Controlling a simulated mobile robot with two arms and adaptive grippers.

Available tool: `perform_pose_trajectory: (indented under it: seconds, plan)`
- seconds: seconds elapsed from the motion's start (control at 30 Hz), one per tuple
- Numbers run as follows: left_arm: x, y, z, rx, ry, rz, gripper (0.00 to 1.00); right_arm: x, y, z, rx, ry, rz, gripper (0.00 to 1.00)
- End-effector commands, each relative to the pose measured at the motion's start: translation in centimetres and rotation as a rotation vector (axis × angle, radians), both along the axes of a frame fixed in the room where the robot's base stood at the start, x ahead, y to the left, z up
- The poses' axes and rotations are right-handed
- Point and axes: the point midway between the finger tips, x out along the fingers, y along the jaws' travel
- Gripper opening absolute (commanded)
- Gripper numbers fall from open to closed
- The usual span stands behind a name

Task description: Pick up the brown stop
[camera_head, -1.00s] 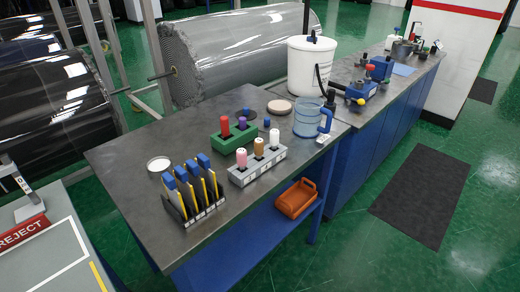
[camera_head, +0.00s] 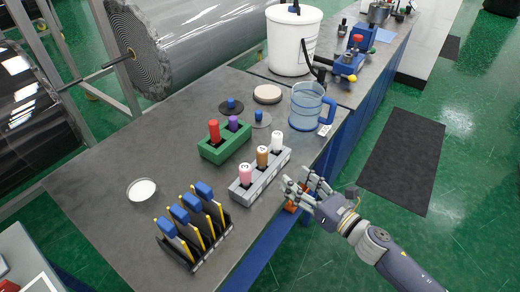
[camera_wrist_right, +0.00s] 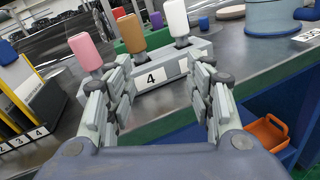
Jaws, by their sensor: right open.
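The brown stop (camera_head: 262,157) stands upright in the middle of the grey rack (camera_head: 262,176), between a pink stop (camera_head: 245,173) and a white stop (camera_head: 277,140). In the right wrist view the brown stop (camera_wrist_right: 131,34) shows above the rack's front face, which bears the number 4. My right gripper (camera_head: 296,186) is open and empty, just to the right of the grey rack near the table's front edge. In the right wrist view its fingers (camera_wrist_right: 160,90) are spread wide, with the rack beyond them. My left gripper is out of view.
A green rack (camera_head: 224,143) with a red and a purple stop stands behind the grey rack. A blue jug (camera_head: 307,106) is at the back right. Blue-topped holders (camera_head: 192,228) stand at the front left. An orange bin (camera_wrist_right: 267,132) sits on the shelf below.

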Motion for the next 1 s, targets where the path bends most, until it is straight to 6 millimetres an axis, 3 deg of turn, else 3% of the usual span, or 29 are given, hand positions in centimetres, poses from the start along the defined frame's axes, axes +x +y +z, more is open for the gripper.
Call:
perform_pose_trajectory:
  seconds: [0.1,0.23,0.5,0.73,1.0]
  plan:
    - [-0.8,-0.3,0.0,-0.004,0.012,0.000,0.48,-0.9,1.3,2.2,-0.096,-0.124,0.071,0.49]
    - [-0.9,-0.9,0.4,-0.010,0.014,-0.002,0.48,-0.8,2.4,3.2,-0.134,-0.179,0.097,0.49]
    - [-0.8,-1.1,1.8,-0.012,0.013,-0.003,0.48,2.1,5.3,3.2,-0.133,-0.177,0.096,0.49]
    - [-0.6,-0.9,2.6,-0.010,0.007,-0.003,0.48,3.1,6.6,3.3,-0.132,-0.175,0.097,0.49]
    - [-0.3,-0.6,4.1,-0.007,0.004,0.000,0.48,5.4,9.4,3.3,-0.131,-0.174,0.095,0.49]
